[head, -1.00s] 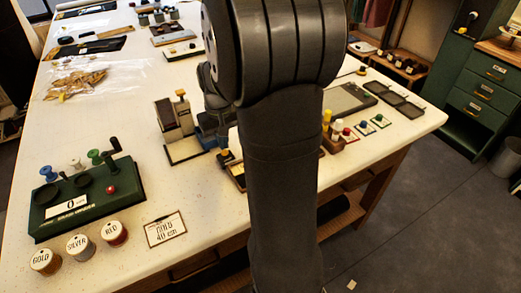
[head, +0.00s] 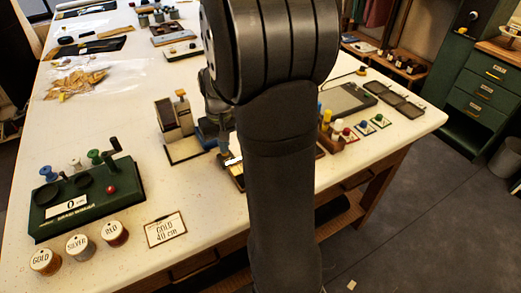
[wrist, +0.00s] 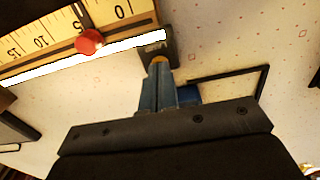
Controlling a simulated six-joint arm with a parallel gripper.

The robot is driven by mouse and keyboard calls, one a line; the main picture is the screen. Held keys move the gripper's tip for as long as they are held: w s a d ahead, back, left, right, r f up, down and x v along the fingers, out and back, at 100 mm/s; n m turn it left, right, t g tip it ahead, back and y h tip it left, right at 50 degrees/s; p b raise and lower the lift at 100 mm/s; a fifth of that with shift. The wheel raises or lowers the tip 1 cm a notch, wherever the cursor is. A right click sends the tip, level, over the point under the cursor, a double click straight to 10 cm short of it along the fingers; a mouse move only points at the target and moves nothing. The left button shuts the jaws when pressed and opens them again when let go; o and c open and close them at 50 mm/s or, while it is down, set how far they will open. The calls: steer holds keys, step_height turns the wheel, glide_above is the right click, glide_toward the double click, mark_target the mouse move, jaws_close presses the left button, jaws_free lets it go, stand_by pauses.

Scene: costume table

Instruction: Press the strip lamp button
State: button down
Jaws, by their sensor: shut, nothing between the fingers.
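The strip lamp (wrist: 85,62) is a long bar that glows bright white beside a ruler in the wrist view. A dark block (wrist: 168,44) sits at its right end, with a small amber button (wrist: 158,59) partly hidden by my fingertips. My gripper (wrist: 157,68) is shut and empty, its blue fingers over the button. They look to be touching it, but the exact contact is hidden. In the head view my gripper (head: 226,150) points down at the table behind my arm, and a bright white piece of the lamp (head: 231,160) shows beside it.
The ruler (wrist: 60,35) carries a red knob (wrist: 89,42). A stand with a yellow-topped post (head: 182,115) is close left of my gripper. The green winder (head: 85,195), several spools and a gold 40 cm card (head: 166,229) lie at front left.

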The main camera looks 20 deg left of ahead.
steer(key=shift+r, duration=3.35)
